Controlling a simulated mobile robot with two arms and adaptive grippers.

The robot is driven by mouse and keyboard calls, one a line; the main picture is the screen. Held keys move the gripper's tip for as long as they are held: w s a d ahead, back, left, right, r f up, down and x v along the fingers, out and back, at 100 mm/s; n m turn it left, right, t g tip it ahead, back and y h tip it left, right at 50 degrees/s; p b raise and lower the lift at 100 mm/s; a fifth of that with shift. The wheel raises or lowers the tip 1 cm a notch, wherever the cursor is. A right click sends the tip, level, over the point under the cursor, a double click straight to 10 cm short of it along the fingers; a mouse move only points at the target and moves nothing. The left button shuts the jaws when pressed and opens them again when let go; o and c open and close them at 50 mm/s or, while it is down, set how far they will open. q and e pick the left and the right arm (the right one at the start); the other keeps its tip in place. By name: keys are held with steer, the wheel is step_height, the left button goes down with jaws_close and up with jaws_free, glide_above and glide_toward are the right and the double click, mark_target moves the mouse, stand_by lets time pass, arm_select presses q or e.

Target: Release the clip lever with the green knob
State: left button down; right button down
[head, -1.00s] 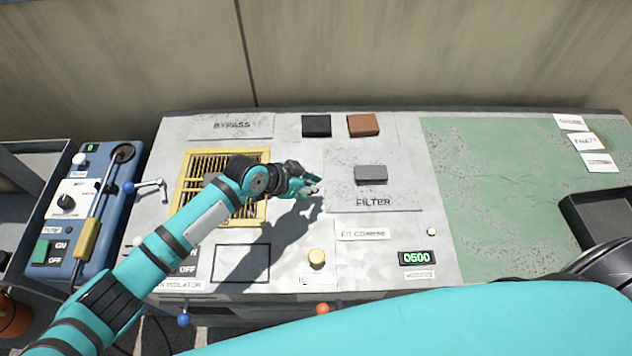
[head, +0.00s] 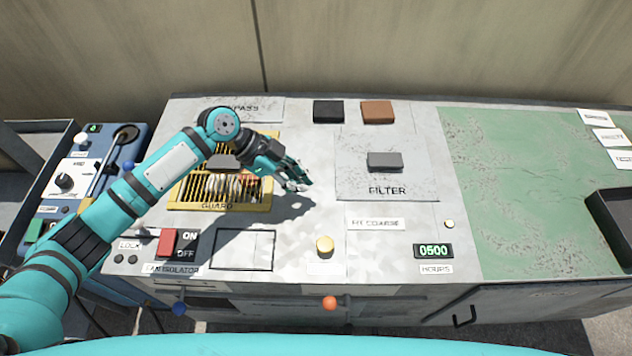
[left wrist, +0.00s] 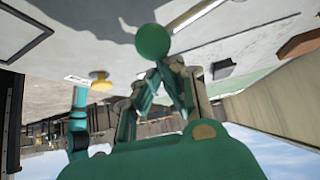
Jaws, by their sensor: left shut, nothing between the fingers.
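The green ball knob (left wrist: 153,41) shows large in the left wrist view, just beyond the fingertips. I cannot tell whether they touch. In the head view I cannot make out the knob or its clip lever; my arm and hand cover that area. My left gripper (head: 298,186) is shut and empty, over the panel between the yellow guard grille (head: 198,206) and the FILTER plate (head: 387,180). Its fingers also show in the left wrist view (left wrist: 166,72). My right gripper is not in view.
A yellow knob (head: 324,246) stands on the panel front. A red ON/OFF isolator switch (head: 166,242) is at left. Blue (head: 179,309) and orange (head: 330,302) knobs stick out at the front edge. The green worktop (head: 525,190) is mostly clear.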

arm_select(q)
steer(key=shift+s+a, duration=0.15)
steer(key=shift+a, duration=0.25)
stand_by(0.4)
steer(key=shift+d, duration=0.2)
steer(key=shift+s+d+r+p, duration=0.25)
steer(key=shift+d+p, duration=0.15)
steer(key=shift+d, duration=0.2)
steer(key=shift+s+d+r+p, duration=0.1)
steer(key=shift+d+r+p, duration=0.2)
steer(key=shift+d, duration=0.3)
steer(key=shift+w+d+r, duration=0.1)
steer(key=shift+d+r, duration=0.05)
steer(key=shift+d, duration=0.15)
steer(key=b+v, duration=0.1)
steer(key=v, duration=0.7)
steer(key=shift+w+a, duration=0.1)
steer(key=shift+w, duration=0.1)
steer(key=shift+a+r, duration=0.25)
steer(key=shift+r, duration=0.2)
